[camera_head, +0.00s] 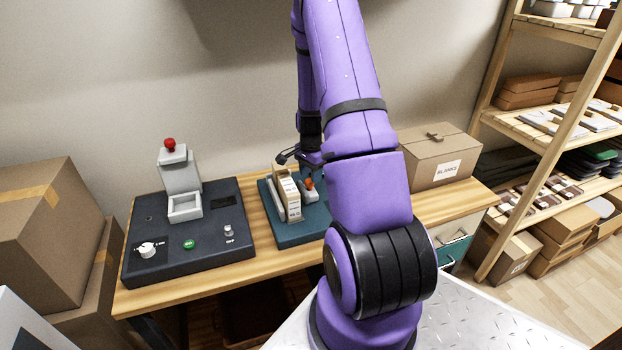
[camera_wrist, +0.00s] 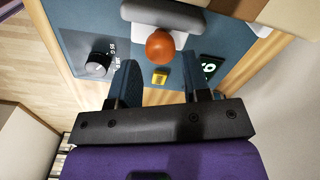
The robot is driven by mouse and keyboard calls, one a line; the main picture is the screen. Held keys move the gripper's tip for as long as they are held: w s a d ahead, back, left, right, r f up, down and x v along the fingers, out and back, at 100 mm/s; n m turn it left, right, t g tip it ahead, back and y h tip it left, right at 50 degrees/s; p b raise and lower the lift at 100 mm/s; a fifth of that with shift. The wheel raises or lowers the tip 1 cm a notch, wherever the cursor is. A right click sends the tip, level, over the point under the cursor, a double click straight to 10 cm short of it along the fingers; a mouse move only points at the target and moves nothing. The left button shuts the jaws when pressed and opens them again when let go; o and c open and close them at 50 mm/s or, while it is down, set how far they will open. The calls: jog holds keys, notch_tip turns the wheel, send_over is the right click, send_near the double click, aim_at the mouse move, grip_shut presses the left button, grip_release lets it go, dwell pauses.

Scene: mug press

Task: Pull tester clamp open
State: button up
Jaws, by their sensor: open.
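In the wrist view the orange knob (camera_wrist: 160,45) lies just ahead of my fingertips, in front of a dark grey bar (camera_wrist: 175,14). My gripper (camera_wrist: 158,62) is open and empty, its two fingers either side of the knob's line. I cannot tell whether they touch it. My arm hides the tester's right side in the head view.
A dark press unit (camera_head: 190,232) with a red knob stands left of the tester. A carton marked BLANKS (camera_head: 437,158) stands at the bench's right.

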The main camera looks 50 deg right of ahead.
notch_tip(320, 180, up, 8)
jog(key=shift+r, duration=0.15)
dwell(0.7)
jog(key=a+r+n+t, duration=0.2)
jog(key=a+r+n, duration=0.7)
jog(key=a+r, duration=0.95)
jog(key=s+a+r+n+t, duration=0.1)
jog(key=s+a+r+n, duration=0.4)
jog(key=s+a, duration=0.2)
jog(key=s+a+r+n+t, duration=0.2)
jog(key=s+a+r+n, duration=0.3)
jog(key=s, duration=0.5)
jog(key=shift+s+a+r+n, duration=0.25)
jog(key=shift+a+r+n, duration=0.2)
jog(key=shift+a, duration=0.8)
